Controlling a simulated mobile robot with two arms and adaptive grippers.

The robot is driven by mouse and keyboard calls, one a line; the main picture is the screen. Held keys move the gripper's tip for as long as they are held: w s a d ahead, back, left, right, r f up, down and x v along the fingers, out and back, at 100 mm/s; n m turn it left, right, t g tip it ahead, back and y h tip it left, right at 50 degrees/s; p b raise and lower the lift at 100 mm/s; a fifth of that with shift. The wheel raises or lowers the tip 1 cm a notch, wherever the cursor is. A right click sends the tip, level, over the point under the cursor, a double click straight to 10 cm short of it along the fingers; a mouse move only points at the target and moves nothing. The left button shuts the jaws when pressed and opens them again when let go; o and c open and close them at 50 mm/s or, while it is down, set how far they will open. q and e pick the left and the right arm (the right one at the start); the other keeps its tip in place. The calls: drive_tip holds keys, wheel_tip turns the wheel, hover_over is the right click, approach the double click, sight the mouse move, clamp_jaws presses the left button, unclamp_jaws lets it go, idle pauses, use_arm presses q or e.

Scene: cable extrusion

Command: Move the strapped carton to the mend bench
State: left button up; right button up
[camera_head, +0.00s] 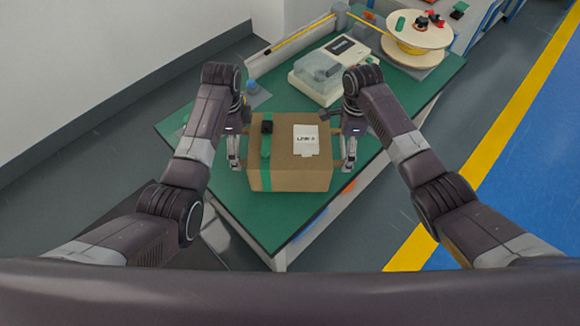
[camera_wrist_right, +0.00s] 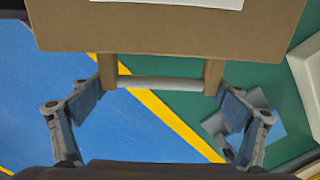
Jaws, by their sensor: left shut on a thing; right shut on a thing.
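The brown carton (camera_head: 315,175) has a green strap (camera_head: 266,172), a white label (camera_head: 306,140) and a small black piece on top. It appears level over the green-topped bench (camera_head: 283,226); I cannot tell if its bottom touches the bench. My left gripper (camera_head: 238,150) is at the carton's left side, shut on its handle there. My right gripper (camera_head: 345,150) is at the right side. In the right wrist view, its fingers (camera_wrist_right: 163,92) press the outer sides of a handle with two brown posts and a pale bar (camera_wrist_right: 160,84).
A pale machine with a clear cover (camera_head: 322,72) stands behind the carton. A spool (camera_head: 418,32) with yellow winding is at the back right, and a blue-topped item (camera_head: 251,87) at the back left. A wall (camera_head: 80,70) is at left. Blue floor (camera_head: 530,150) is open at right.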

use_arm(q)
drive_tip(key=shift+f+b, duration=0.6)
drive_tip(key=shift+f, duration=0.05)
use_arm(e)
drive_tip(key=shift+f, duration=0.65)
use_arm(q)
drive_tip(key=o, duration=1.8)
drive_tip(key=shift+r, duration=0.1)
use_arm(e)
drive_tip(key=o, duration=1.8)
drive_tip(key=shift+r, duration=0.1)
drive_tip(key=shift+s, duration=0.1)
use_arm(q)
drive_tip(key=shift+r, duration=0.1)
wheel_tip(320, 180, up, 10)
drive_tip(key=shift+r, duration=0.15)
use_arm(e)
drive_tip(key=shift+r, duration=0.3)
use_arm(q)
drive_tip(key=shift+r, duration=0.75)
use_arm(e)
wheel_tip(320, 180, up, 11)
drive_tip(key=shift+r, duration=0.2)
